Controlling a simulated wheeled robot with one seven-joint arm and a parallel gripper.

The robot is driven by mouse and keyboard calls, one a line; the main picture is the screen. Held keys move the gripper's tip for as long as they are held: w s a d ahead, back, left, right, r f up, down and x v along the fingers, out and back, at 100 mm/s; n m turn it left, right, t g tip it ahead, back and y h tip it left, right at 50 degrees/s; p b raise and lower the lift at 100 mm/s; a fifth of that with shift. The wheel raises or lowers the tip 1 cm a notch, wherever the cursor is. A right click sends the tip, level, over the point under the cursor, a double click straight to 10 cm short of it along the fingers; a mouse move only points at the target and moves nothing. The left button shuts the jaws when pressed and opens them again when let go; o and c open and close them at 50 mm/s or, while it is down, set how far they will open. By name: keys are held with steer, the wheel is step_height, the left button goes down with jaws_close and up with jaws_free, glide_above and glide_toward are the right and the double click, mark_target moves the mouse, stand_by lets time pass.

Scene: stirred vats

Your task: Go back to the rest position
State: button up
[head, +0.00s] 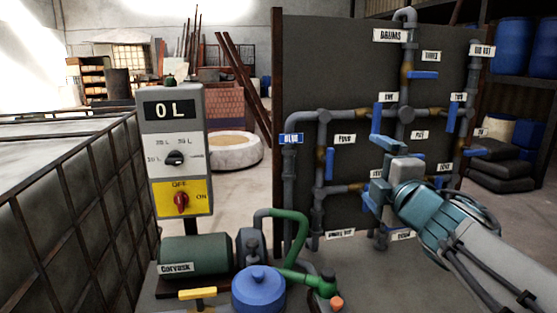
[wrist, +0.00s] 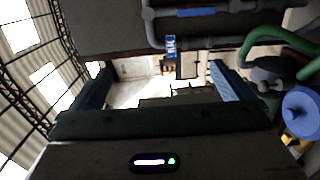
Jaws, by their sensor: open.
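My gripper (head: 374,172) is in the right half of the head view, in front of the dark pipe board, with the arm reaching in from the lower right. In the wrist view my gripper (wrist: 160,82) has its two dark blue fingers wide apart, with nothing between them. The picture there is turned on its side. It is open and empty. From the head view I cannot tell how far the fingers are from the pipes behind them.
The pipe board (head: 345,75) carries grey pipes and several blue-handled valves. A control post (head: 176,110) reads 0 L, its red switch (head: 181,202) near OFF. A green pump (head: 196,255) and blue lidded vessel (head: 258,290) stand low in front. A caged tank (head: 75,190) fills the left.

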steer(key=s+d+f+m+g+h+p, duration=0.1)
steer(key=d+f+m+g+h+p, duration=0.3)
steer(key=f+m, duration=0.45)
steer(key=s+a+f+m+g+p, duration=0.1)
steer(key=s+a+f+m+g, duration=0.2)
steer(key=s+f+m+g, duration=0.2)
steer(key=s+a+f+m+g+y+p, duration=0.1)
steer(key=s+a+f+m+g, duration=0.3)
steer(key=s, duration=0.7)
step_height(320, 180, down, 2)
steer(key=shift+s+f+m+g, duration=0.2)
steer(key=shift+s+m+g, duration=0.2)
steer(key=shift+m+g, duration=0.7)
